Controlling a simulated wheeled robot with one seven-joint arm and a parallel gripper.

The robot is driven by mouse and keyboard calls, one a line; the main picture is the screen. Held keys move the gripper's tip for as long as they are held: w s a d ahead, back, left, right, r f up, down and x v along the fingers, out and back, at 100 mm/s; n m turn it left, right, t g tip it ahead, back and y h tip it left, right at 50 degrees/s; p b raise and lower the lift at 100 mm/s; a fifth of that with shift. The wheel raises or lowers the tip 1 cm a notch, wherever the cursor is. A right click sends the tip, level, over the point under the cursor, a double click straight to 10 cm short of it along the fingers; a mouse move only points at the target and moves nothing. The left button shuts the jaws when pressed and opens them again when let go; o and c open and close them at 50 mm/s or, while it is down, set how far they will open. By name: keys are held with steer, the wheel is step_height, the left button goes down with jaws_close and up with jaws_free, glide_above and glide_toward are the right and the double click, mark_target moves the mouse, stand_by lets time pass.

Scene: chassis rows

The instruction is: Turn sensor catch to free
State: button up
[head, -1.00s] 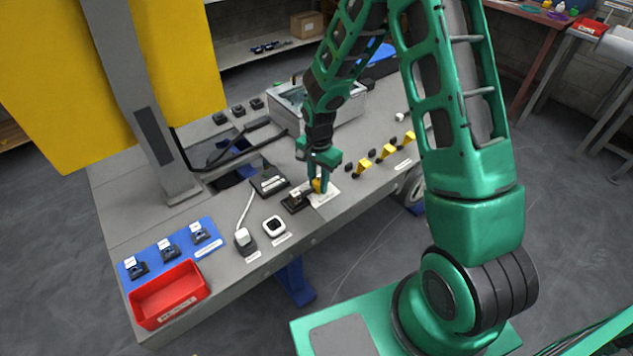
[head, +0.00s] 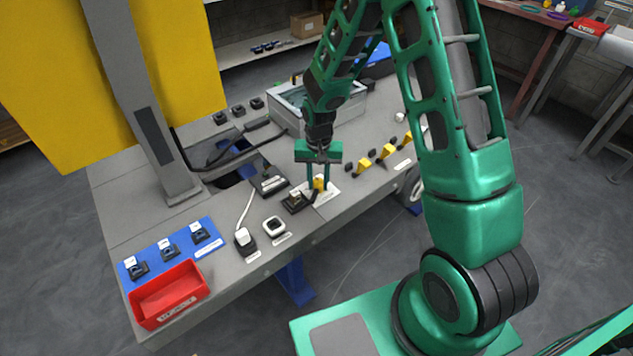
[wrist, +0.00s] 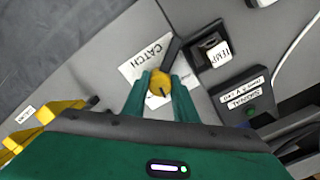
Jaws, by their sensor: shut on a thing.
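The sensor catch (wrist: 160,83) is a yellow knob with a dark arm, on a white plate lettered CATCH (wrist: 138,66). In the wrist view its dark arm points up and right, close to the socket of the white block marked TEMP (wrist: 215,56). My gripper (wrist: 160,88) is shut on the yellow knob, one finger on each side. In the head view my gripper (head: 319,187) stands over the catch (head: 318,184) at the bench's front part, and the fingers partly hide it. Other lettering on the plate is too small or covered.
A black box with a green light (wrist: 243,102) sits beside the TEMP block. Several yellow clamps (head: 388,152) stand to the right. A red bin (head: 168,296) and a blue mat (head: 205,250) with several modules lie at the left. A grey tray (head: 350,108) stands behind.

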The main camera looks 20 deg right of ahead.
mark_target(318, 180)
steer(key=n, duration=0.5)
steer(key=shift+w+n, duration=0.1)
steer(key=shift+n, duration=0.2)
steer(key=n, duration=0.4)
steer(key=shift+n, duration=0.7)
steer(key=o, duration=1.1)
step_height(318, 180, up, 11)
steer(key=shift+f, duration=0.1)
